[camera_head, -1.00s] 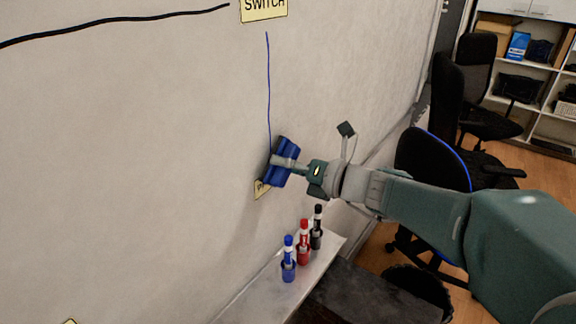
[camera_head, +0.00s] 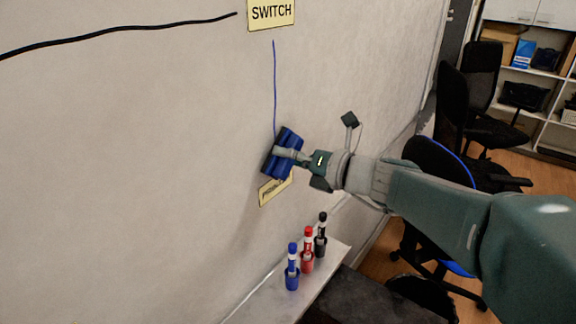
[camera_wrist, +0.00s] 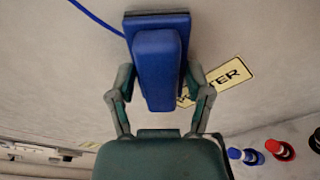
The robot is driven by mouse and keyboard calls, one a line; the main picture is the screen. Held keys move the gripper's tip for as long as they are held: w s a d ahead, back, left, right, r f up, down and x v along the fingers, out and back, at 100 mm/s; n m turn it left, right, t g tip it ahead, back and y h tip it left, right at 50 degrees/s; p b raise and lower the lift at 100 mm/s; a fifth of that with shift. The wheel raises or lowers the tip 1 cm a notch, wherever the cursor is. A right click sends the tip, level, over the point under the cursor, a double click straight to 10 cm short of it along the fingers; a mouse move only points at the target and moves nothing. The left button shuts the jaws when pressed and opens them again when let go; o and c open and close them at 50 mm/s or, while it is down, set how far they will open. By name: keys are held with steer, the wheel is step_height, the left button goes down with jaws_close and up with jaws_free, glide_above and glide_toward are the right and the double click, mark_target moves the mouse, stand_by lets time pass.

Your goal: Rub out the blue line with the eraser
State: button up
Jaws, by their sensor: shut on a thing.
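The blue line (camera_head: 274,88) runs down the wall from just below the SWITCH label to the eraser. It also shows in the wrist view (camera_wrist: 97,14), ending at the eraser's edge. The blue eraser (camera_head: 283,153) is at the line's lower end, with its dark pad side toward the wall; it looks to be against the wall. My gripper (camera_head: 290,155) is shut on the eraser's grip. In the wrist view the eraser (camera_wrist: 158,65) sits between both fingers.
A SWITCH label (camera_head: 271,12) is above the line, and a partly covered label (camera_head: 275,188) is below the eraser. A black line (camera_head: 120,28) crosses the upper left. Blue (camera_head: 292,268), red (camera_head: 308,250) and black (camera_head: 321,235) markers stand on a ledge (camera_head: 280,304). Chairs (camera_head: 480,95) are at right.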

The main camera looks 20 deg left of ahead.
mark_target(289, 172)
steer(key=shift+a+r, duration=0.1)
steer(key=shift+r, duration=9.6)
steer(key=shift+f, duration=11.35)
steer(key=v, duration=0.6)
steer(key=shift+s+f, duration=0.2)
